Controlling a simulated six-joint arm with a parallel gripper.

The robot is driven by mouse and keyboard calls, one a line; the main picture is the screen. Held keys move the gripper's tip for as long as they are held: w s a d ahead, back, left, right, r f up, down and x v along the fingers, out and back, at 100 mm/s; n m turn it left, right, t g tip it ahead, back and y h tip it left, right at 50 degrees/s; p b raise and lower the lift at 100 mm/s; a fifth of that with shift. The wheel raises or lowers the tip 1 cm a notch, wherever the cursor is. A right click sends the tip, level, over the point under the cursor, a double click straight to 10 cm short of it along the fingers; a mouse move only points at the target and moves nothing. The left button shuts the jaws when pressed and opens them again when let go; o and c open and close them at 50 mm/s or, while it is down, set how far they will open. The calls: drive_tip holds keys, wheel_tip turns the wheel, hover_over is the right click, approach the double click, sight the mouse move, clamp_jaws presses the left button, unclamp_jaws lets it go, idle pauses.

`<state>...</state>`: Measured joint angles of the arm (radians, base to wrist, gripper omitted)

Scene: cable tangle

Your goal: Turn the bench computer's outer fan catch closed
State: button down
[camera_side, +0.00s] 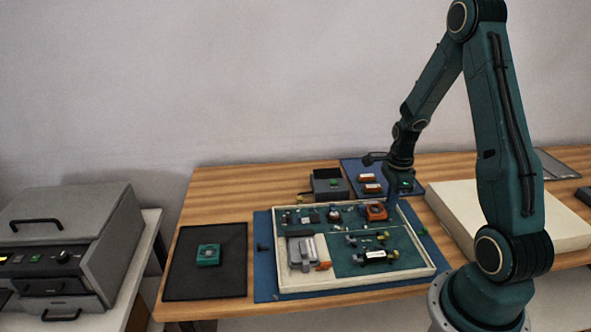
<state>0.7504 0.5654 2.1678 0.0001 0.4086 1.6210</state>
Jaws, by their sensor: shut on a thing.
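The bench computer is an open, pale-rimmed tray (284,277) with a green board (345,262) and several small parts inside. An orange-framed part that looks like the fan (376,211) sits near its back right corner. My gripper (391,206) points down just right of this fan, at the tray's back right. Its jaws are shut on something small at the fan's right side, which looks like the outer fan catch. The catch is too small and too covered by my gripper for its turn to show.
A black mat (179,283) with a green module (208,254) lies left of the tray. A dark box (329,184) and a blue mat (352,166) with orange-and-white parts are behind. A pale slab (460,212) lies right. A grey machine (75,240) stands far left.

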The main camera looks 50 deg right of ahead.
drive_tip(key=c, duration=1.5)
unclamp_jaws()
drive_tip(key=shift+c, duration=0.2)
drive_tip(key=shift+r, duration=0.15)
wheel_tip(320, 180, up, 14)
drive_tip(key=shift+f, duration=0.2)
